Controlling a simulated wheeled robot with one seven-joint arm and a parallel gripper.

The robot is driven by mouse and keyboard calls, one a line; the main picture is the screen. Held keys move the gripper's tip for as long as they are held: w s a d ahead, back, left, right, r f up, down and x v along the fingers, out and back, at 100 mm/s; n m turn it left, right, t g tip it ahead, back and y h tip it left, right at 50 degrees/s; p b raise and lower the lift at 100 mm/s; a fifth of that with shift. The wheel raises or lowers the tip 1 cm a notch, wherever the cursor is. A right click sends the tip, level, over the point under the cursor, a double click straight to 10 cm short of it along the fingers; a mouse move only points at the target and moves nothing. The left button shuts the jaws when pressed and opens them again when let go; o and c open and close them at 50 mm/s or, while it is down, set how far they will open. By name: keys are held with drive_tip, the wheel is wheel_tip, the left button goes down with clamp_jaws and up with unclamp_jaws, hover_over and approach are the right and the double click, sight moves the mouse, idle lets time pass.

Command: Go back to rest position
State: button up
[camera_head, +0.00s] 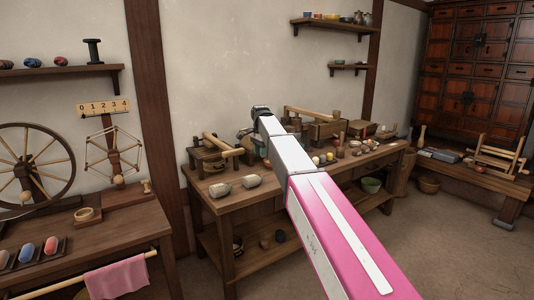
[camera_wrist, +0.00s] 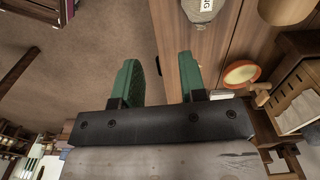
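My gripper (camera_wrist: 158,78) shows two green fingers in the wrist view. They stand apart with nothing between them. In the head view my pink and white arm stretches out over the wooden workbench (camera_head: 235,203). My gripper is mostly hidden behind the arm's far end there. The wrist view is turned, with the bench's wooden top (camera_wrist: 232,50) on the right and the floor (camera_wrist: 100,40) on the left. A grey labelled object (camera_wrist: 201,8) lies on the bench beyond the fingers.
The bench holds several small items, including two grey lumps (camera_head: 221,189) and a wooden press (camera_head: 215,155). A spinning wheel (camera_head: 60,165) stands on the left table. An orange-rimmed bowl (camera_wrist: 241,73) is right of my fingers. Open floor (camera_head: 440,235) lies to the right.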

drive_tip(key=s+d+f+n, duration=0.3)
drive_tip(key=s+d+f, duration=0.45)
drive_tip(key=f, duration=0.35)
drive_tip(key=s+d+f+n, duration=0.3)
drive_tip(key=s+d+f, duration=0.4)
drive_tip(key=f, duration=0.4)
drive_tip(key=s+d+f+n, duration=0.2)
drive_tip(key=s+f, duration=0.3)
drive_tip(key=s, duration=0.4)
drive_tip(key=s+d+f+n, duration=0.2)
drive_tip(key=s+d+f, duration=0.3)
drive_tip(key=s, duration=0.4)
drive_tip(key=shift+s+d+f+n, duration=0.15)
drive_tip(key=shift+s+f+n, duration=0.2)
drive_tip(key=shift+f, duration=0.3)
